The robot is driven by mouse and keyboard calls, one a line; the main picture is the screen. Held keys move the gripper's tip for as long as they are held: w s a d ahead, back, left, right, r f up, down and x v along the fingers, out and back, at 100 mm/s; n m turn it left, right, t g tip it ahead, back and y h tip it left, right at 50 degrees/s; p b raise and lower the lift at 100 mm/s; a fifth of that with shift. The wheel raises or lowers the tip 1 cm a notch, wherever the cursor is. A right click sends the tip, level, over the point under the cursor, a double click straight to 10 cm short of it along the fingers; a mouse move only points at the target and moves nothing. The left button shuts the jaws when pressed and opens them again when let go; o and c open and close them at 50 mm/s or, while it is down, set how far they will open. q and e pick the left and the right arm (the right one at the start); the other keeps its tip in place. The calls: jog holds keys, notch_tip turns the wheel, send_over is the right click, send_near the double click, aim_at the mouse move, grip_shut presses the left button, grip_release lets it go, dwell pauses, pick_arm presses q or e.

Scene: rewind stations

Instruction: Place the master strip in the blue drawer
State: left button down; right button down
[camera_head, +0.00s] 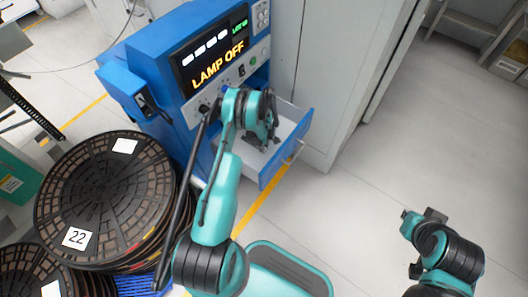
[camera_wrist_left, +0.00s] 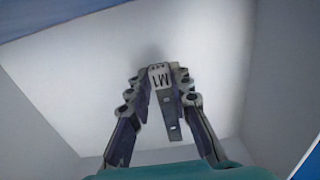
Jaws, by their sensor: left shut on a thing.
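The blue drawer (camera_head: 296,152) is pulled out of the blue machine and has a pale interior. In the wrist view its light floor and walls (camera_wrist_left: 75,70) surround my left gripper. My left gripper (camera_head: 262,143) points down into the drawer. It is shut on the master strip (camera_wrist_left: 160,78), a narrow grey piece with a white label that reads M1 and small holes along it. The strip is between the fingertips, over the drawer floor; I cannot tell whether it touches the floor. In the head view the strip cannot be made out. My right arm is at the lower right, its fingers unclear.
The blue machine (camera_head: 165,60) has a display reading LAMP OFF. Stacked dark reels (camera_head: 105,190) stand at the left, one labelled 22. A grey cabinet (camera_head: 335,70) stands right behind the drawer. The floor (camera_head: 370,215) between drawer and right arm is clear.

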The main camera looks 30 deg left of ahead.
pick_arm(q)
notch_tip(320, 180, down, 4)
jog(key=shift+r+b, duration=0.2)
jog(key=shift+b, duration=0.45)
jog(key=shift+r, duration=0.1)
jog(key=c, duration=1.4)
grip_release()
jog(key=shift+o, duration=0.2)
